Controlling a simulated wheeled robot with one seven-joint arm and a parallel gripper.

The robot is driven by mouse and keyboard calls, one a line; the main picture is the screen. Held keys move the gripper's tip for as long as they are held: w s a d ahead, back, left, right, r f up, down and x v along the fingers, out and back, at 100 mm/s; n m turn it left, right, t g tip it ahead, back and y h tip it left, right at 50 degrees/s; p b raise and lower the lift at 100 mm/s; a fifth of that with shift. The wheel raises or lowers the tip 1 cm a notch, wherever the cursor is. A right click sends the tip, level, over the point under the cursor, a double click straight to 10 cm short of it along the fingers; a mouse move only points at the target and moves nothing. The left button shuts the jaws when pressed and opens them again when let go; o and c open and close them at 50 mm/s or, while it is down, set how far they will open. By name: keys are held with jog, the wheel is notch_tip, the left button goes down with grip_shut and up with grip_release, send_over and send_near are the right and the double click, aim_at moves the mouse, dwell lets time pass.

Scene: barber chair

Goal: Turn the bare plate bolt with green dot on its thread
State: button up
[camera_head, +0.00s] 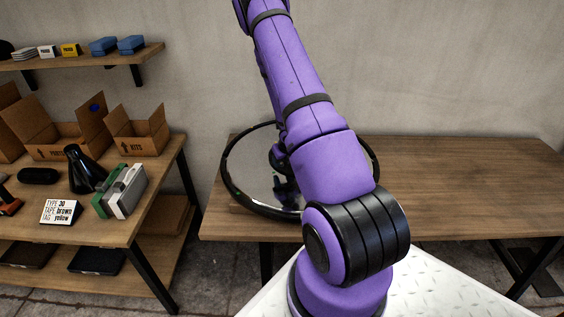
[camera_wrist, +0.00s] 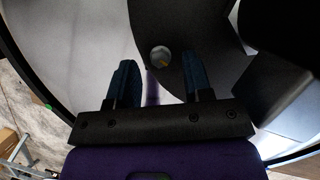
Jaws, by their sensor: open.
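In the wrist view my gripper (camera_wrist: 160,72) is open, its two blue fingers apart with nothing between them. A small green spot (camera_wrist: 48,106) shows by the dark rim at the left. No bolt with a green dot can be made out clearly. In the head view my arm hides the gripper and much of the round, black-rimmed base (camera_head: 228,180).
The base lies on a wooden table (camera_head: 460,185), whose right side is clear. At left a bench (camera_head: 130,215) holds open boxes (camera_head: 140,135), a black cone-shaped item (camera_head: 84,172), green and grey cases (camera_head: 122,190) and a card reading type 30, tape brown, tag yellow (camera_head: 61,212).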

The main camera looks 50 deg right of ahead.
jog(key=shift+w+f, duration=0.15)
jog(key=shift+f, duration=0.35)
grip_shut()
jog(key=shift+m, duration=0.4)
